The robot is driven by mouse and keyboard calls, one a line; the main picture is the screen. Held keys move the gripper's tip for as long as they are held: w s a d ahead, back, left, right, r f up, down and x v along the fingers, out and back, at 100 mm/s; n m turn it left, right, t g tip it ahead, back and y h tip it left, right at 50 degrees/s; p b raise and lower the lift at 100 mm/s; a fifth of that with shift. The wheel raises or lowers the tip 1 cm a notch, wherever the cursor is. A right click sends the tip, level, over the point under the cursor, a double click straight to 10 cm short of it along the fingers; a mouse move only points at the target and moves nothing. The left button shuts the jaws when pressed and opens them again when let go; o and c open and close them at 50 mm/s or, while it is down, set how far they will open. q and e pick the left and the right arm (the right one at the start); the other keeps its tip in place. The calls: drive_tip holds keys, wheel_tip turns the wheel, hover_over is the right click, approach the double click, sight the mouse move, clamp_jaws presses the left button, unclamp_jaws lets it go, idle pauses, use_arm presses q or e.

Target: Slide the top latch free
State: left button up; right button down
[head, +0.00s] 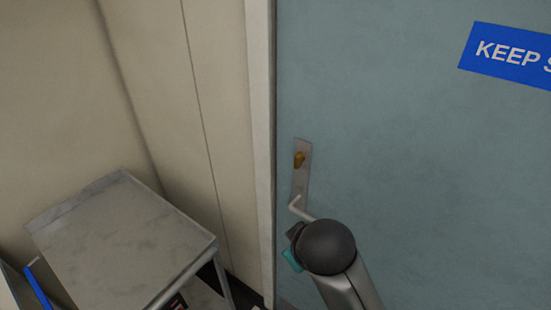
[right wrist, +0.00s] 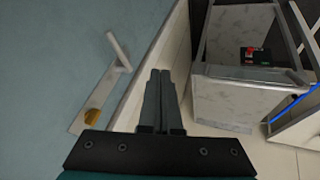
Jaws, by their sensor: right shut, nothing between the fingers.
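A blue-grey door (head: 420,150) fills the right of the head view. A narrow metal plate (head: 302,178) on it carries a small brass-coloured latch piece (head: 299,160) at the top and a silver lever handle (head: 299,208) below. In the right wrist view the brass piece (right wrist: 92,116) and the lever (right wrist: 119,50) lie left of my right gripper (right wrist: 160,72). That gripper is shut and empty, apart from both. In the head view my round dark wrist hides most of it, just below the lever. No other latch is visible. My left gripper is out of view.
A pale door frame (head: 262,130) and beige wall panels (head: 165,90) stand left of the door. A metal-topped table (head: 120,240) stands at the lower left. The right wrist view also shows a marbled cabinet (right wrist: 240,95) with a red item (right wrist: 254,54). The door surface around the plate is clear.

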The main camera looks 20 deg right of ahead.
drive_tip(key=w+a+r+n+t+h, duration=0.1)
drive_tip(key=w+r+n+t+h, duration=0.15)
drive_tip(key=w+r, duration=1)
drive_tip(key=w+a+r+n+t+h, duration=0.1)
drive_tip(key=w+r+t, duration=0.15)
drive_tip(key=r, duration=0.85)
drive_tip(key=w+a+r+n+t+h, duration=0.15)
drive_tip(key=w+r, duration=0.25)
drive_tip(key=r, duration=0.7)
drive_tip(key=s+r+t+h, duration=0.1)
drive_tip(key=s+r+h, duration=0.1)
drive_tip(key=r, duration=1)
drive_tip(key=s+r+m+t+h, duration=0.1)
drive_tip(key=s+r+t+h, duration=0.1)
drive_tip(key=r, duration=1)
drive_tip(key=shift+s, duration=0.7)
drive_tip(key=p+x, duration=0.4)
drive_tip(key=x, duration=0.6)
